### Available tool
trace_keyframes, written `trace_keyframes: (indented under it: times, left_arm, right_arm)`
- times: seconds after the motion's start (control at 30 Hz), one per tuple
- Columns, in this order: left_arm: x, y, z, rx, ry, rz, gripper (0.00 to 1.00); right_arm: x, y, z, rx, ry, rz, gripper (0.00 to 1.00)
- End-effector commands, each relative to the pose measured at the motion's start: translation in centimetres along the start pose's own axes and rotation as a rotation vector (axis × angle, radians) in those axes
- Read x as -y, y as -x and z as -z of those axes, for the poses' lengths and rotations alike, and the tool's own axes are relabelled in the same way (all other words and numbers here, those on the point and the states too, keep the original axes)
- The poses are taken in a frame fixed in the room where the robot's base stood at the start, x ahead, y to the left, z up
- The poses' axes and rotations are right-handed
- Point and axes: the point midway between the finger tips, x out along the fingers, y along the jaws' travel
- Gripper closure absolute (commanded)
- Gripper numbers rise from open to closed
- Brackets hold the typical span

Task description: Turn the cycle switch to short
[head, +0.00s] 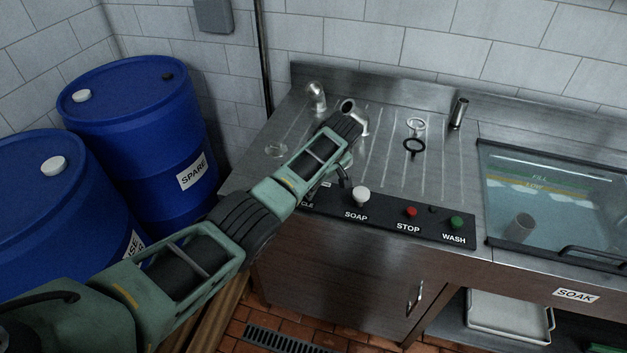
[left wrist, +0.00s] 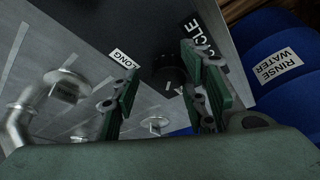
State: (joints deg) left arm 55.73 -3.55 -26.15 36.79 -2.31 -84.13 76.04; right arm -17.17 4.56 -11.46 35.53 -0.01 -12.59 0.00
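The cycle switch is a dark round knob (left wrist: 171,76) in the left wrist view, beside the CYCLE lettering (left wrist: 204,38). A white LONG label (left wrist: 124,58) sits to its left. Another label near the knob is mostly hidden, and I cannot tell where the knob points. My left gripper (left wrist: 168,98) is open, its green-padded fingers apart, with the knob showing between them. I cannot tell whether they touch it. In the head view my left arm hides the switch; only the end of its lettering (head: 308,204) shows. My right gripper is not in view.
The black panel also carries a white SOAP knob (head: 361,196), a red STOP button (head: 411,212) and a green WASH button (head: 457,222). Metal spouts (head: 316,96) rise behind. A lidded SOAK basin (head: 560,200) is at right. Blue drums (head: 140,125) stand at left.

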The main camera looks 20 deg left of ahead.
Motion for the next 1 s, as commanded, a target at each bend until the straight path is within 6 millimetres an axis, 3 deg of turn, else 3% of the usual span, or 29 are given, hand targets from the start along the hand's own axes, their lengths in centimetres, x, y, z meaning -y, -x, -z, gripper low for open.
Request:
trace_keyframes:
  times: [0.27, 0.37, 0.7, 1.0]
  left_arm:
    - [0.1, 0.5, 0.0, 0.001, 0.0, 0.002, 0.59]
    - [0.0, 1.8, 0.0, 0.0, -0.001, 0.0, 0.59]
    - [-0.1, 8.9, -0.1, 0.0, 0.0, -0.002, 0.59]
    - [-0.1, 11.9, -0.1, 0.0, -0.002, 0.001, 0.59]
  right_arm:
    - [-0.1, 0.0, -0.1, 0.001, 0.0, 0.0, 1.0]
    - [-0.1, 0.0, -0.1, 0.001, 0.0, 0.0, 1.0]
    - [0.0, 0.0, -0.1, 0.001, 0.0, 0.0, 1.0]
    - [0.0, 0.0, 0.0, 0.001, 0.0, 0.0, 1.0]
